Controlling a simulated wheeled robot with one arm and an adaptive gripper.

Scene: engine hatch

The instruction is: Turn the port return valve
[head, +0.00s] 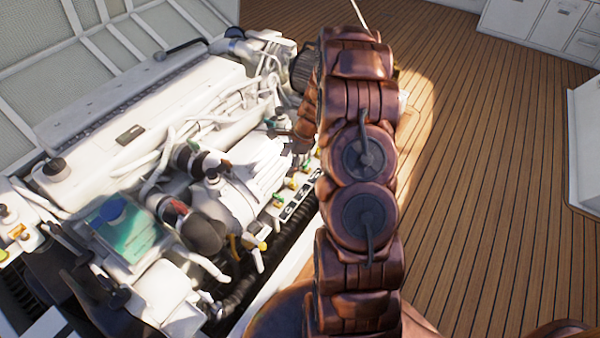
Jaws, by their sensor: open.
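A row of small valves (291,184) with green, yellow and reddish parts sits along the right side of the white engine, above a labelled strip (295,204). The labels are too small to read, so I cannot tell which one is the port return valve. My gripper (299,146) shows as a small dark-tipped end just left of my copper-coloured arm, above the far part of the valve row. It is partly hidden by the arm and appears open, with nothing visible in it. I cannot tell whether it touches anything.
The white engine (130,140) with pipes and hoses fills the left side. A black corrugated hose (255,285) runs below the valves. A raised, slatted hatch lid (60,45) stands behind. Wooden deck (490,170) is clear on the right, with white cabinets (545,25) beyond.

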